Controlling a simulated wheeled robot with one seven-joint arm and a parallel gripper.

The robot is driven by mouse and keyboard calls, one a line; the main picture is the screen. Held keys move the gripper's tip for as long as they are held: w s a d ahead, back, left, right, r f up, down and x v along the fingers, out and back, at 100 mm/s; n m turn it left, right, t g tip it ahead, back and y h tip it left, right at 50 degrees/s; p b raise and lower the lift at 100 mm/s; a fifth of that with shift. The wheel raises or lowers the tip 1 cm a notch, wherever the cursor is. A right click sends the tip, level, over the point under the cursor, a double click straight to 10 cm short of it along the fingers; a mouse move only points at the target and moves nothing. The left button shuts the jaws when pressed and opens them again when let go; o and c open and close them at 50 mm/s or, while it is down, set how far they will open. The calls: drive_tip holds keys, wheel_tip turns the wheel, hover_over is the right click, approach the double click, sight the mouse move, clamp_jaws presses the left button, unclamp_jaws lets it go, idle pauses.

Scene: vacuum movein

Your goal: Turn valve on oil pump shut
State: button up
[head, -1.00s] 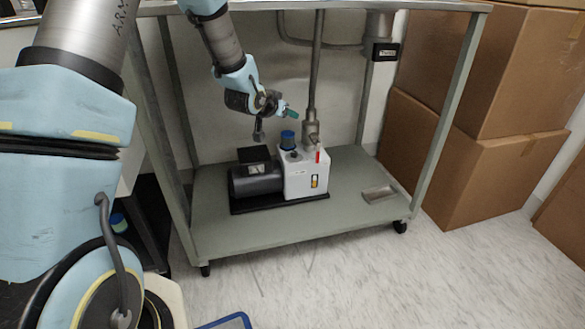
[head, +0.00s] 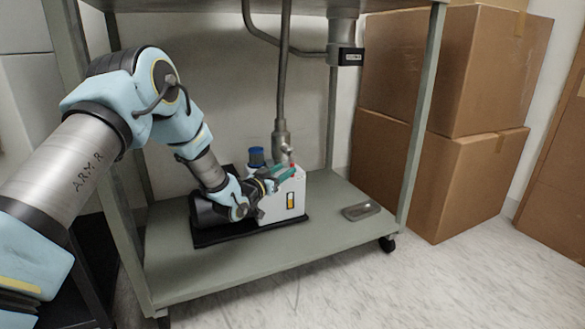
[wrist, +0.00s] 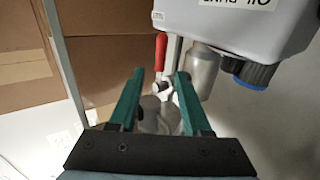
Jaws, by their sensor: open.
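The oil pump is a white box (head: 285,208) with a dark motor at its left, standing on the cart's lower shelf. Its valve has a red handle, which shows in the wrist view (wrist: 161,52) beside a metal pipe fitting (wrist: 199,72). In the head view my gripper mostly hides the handle. My gripper (head: 285,174) is at the top front of the pump. In the wrist view its green fingers (wrist: 161,76) are apart, with nothing held. The red handle stands just past the fingertips, nearer the left finger in the picture; I cannot tell whether they touch.
A blue-capped part (head: 257,157) rises from the pump beside a vertical metal pipe (head: 284,85). The cart's lower shelf (head: 180,275) is bare in front, with a small metal tray (head: 361,211) at right. Cart legs flank the arm. Cardboard boxes (head: 440,70) stand at right.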

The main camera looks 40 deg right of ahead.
sight(291, 166)
drive_tip(key=b+x, duration=0.2)
drive_tip(key=x, duration=0.5)
drive_tip(key=shift+d+f+b, duration=0.15)
drive_tip(key=shift+b, duration=0.25)
drive_tip(key=shift+w+d, duration=0.1)
drive_tip(key=shift+d, duration=0.45)
clamp_jaws()
idle(0.4)
